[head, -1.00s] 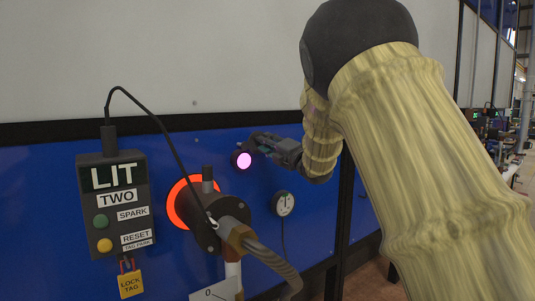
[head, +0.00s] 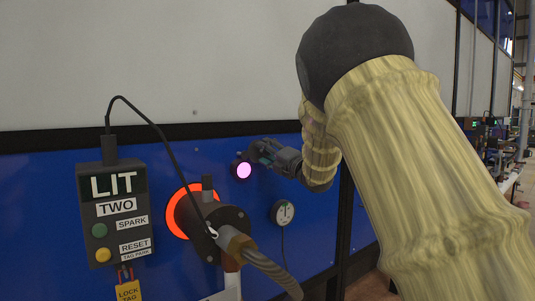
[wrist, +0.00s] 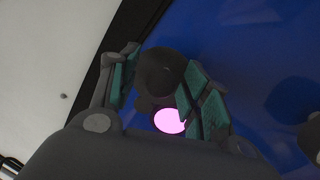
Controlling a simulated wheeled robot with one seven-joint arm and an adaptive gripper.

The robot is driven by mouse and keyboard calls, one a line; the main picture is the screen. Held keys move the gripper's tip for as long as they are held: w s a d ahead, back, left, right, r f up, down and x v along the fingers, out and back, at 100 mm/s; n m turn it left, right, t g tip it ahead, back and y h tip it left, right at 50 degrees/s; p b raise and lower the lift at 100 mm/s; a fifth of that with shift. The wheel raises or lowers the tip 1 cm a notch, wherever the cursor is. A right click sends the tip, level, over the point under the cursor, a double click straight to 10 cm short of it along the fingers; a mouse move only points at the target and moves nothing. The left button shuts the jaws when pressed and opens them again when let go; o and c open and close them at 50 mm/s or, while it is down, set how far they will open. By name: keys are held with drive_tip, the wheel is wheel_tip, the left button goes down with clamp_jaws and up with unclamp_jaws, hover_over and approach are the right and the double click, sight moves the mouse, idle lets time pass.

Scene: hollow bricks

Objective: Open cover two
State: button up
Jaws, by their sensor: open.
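A round pink glowing port (head: 243,170) shows in the blue wall, right of the control box labelled TWO (head: 116,215). In the wrist view the pink glow (wrist: 169,121) lies below a dark round piece (wrist: 158,68), which looks like the cover swung up off it. My gripper (head: 258,153) is at the port's upper right. In the wrist view my gripper (wrist: 163,78) has its teal-padded fingers apart, one on either side of the dark piece. I cannot tell whether either finger touches it. The right finger partly overlaps the glow's edge.
A dark burner fitting (head: 215,222) with an orange-red ring and a hose juts out left of the port. A black cable arches from the box to it. A round dial gauge (head: 283,212) hangs at lower right. The wall above is clear.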

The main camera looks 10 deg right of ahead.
drive_tip(key=v, duration=1.2)
idle(0.3)
